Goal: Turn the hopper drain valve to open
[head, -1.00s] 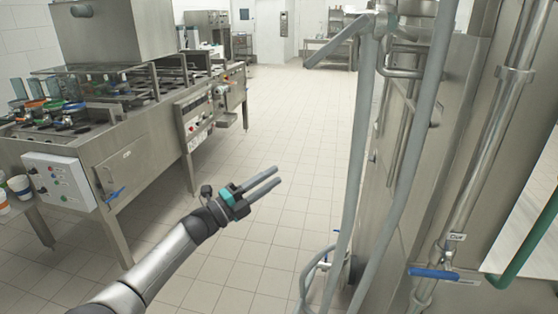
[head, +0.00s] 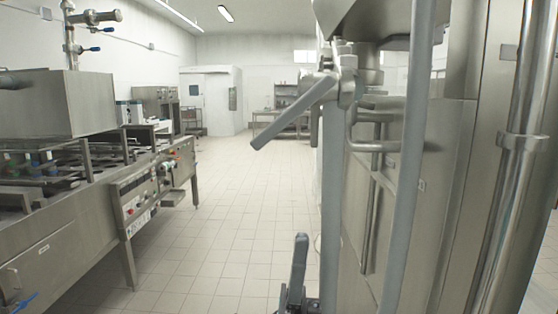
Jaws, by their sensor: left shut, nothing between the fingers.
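The valve (head: 347,78) sits on the pipework under the steel hopper (head: 365,18) at the upper right. Its long grey lever (head: 292,113) slants down to the left, away from the valve body. My left gripper (head: 301,240) is at the bottom centre, fingers pointing up. It is well below the lever and apart from it. It looks shut and empty, seen nearly edge-on. My right gripper is not in view.
Grey vertical hoses (head: 331,200) and a steel cabinet (head: 452,200) stand on the right, close to my left gripper. A steel filling machine (head: 70,245) stands on the left. The tiled floor (head: 225,200) between is clear.

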